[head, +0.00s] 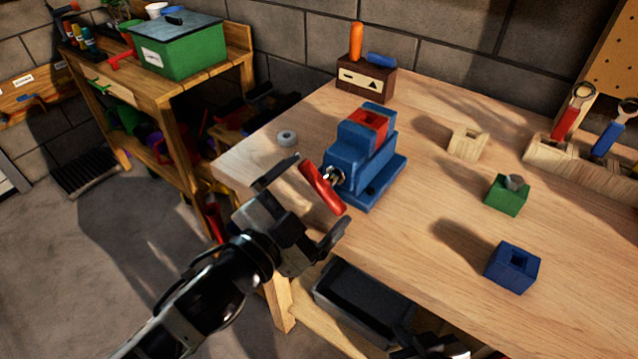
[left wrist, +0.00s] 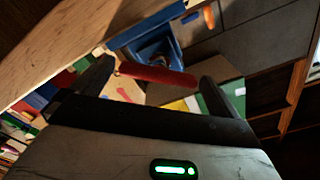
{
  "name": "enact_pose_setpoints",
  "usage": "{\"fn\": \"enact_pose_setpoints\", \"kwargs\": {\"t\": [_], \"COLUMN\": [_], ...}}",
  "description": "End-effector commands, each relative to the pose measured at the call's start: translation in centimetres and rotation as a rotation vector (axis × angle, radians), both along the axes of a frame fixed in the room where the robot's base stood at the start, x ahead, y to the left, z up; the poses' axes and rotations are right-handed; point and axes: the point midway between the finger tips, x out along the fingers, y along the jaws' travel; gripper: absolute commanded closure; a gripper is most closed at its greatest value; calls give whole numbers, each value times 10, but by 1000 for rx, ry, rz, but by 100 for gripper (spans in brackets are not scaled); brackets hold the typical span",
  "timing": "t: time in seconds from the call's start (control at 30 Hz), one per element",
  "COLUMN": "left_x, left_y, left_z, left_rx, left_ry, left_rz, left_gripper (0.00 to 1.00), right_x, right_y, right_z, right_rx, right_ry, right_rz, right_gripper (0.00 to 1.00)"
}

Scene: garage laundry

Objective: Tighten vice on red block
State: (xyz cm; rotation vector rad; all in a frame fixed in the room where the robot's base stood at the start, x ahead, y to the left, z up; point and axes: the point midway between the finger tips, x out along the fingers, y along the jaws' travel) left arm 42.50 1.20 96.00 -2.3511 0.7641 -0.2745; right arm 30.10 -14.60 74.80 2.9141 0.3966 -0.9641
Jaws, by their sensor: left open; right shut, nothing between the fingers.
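The blue vice (head: 362,158) stands near the table's left edge, with the red block (head: 368,122) seated between its jaws. I cannot tell how tightly the jaws hold it. The vice's red handle bar (head: 322,187) sits at its near end, tilted. My left gripper (head: 321,190) is open, its fingers on either side of the handle. In the left wrist view, the red handle (left wrist: 157,74) lies crosswise between the open fingertips, with the blue vice (left wrist: 150,42) beyond. My right gripper (head: 440,346) is shut and empty at the bottom edge, below the tabletop, partly cut off.
A grey ring (head: 287,138) lies left of the vice. A brown holder (head: 365,80) with an orange-handled tool stands behind it. Wooden (head: 467,143), green (head: 507,195) and blue (head: 512,267) blocks stand to the right. A black bin (head: 365,305) is under the table.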

Motion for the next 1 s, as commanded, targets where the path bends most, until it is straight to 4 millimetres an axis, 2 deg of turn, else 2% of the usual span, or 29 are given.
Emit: {"fn": "enact_pose_setpoints", "kwargs": {"t": [0.17, 0.47, 0.5, 0.6, 0.77, 0.9, 1.0], "left_x": [13, 15, 15, 15, 15, 15, 15], "left_y": [-9, -11, -11, -11, -11, -10, -10], "left_z": [0, 0, 0, 0, 1, 4, 3], "left_rx": [0, 0, 0, 0, 15, 163, 261], "left_ry": [1, 1, 1, 1, -9, -114, -185], "left_rz": [1, 1, 1, 1, 0, 0, 0], "left_gripper": [0, 0, 3, 31, 32, 32, 32], "right_x": [0, 1, 1, 1, -1, -2, -3], "right_y": [0, 1, 1, 1, 1, 0, -2], "right_z": [-1, 0, 0, 1, 4, 18, 18], "right_rx": [-2, 5, 5, 7, 8, 6, -1], "right_ry": [2, 1, 1, 0, 2, 2, 4], "right_rz": [0, -6, -8, -9, -10, -11, -13], "right_gripper": [100, 100, 100, 100, 100, 100, 100]}}
